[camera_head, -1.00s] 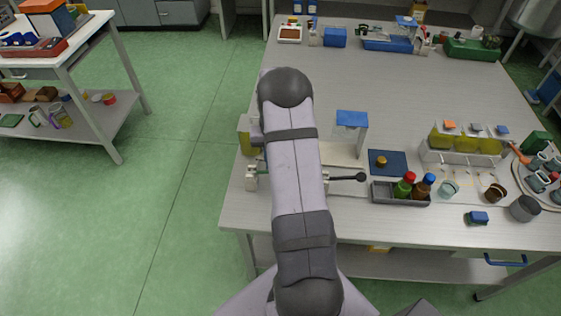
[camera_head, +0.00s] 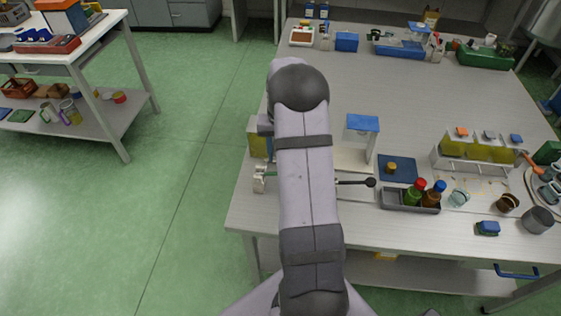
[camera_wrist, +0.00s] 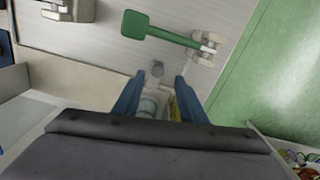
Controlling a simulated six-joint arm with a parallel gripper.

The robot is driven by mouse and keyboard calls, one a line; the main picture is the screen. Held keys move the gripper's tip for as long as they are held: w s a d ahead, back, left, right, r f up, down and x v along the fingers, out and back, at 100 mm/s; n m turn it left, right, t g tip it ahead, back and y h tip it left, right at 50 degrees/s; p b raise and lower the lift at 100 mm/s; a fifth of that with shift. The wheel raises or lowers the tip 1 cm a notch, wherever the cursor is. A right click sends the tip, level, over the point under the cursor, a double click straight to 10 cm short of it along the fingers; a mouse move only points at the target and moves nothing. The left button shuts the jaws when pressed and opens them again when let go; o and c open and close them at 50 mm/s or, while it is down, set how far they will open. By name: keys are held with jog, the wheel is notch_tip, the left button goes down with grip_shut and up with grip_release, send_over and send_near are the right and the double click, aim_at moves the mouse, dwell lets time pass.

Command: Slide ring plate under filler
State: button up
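My gripper (camera_wrist: 158,95) shows in the wrist view with two blue fingers standing apart. A small grey knob-like piece (camera_wrist: 156,72) lies beyond the fingertips, and a pale round shape (camera_wrist: 148,107) shows between the fingers. I cannot tell if either belongs to the ring plate. A green paddle-shaped piece (camera_wrist: 150,28) points at a pale metal fitting (camera_wrist: 203,52) ahead. In the head view my arm hides the gripper and much of the work spot. A white stand with a blue top (camera_head: 362,122), perhaps the filler, is right of the arm. A black-knobbed lever (camera_head: 369,182) sticks out below it.
A grey tray with bottles (camera_head: 394,203) stands right of the lever, near a dark blue mat (camera_head: 408,172). A rack of yellow vessels (camera_head: 472,172) is farther right. A yellow container (camera_head: 258,142) is left of my arm. The bench middle behind is clear.

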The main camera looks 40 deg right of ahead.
jog(key=shift+r, duration=1.3)
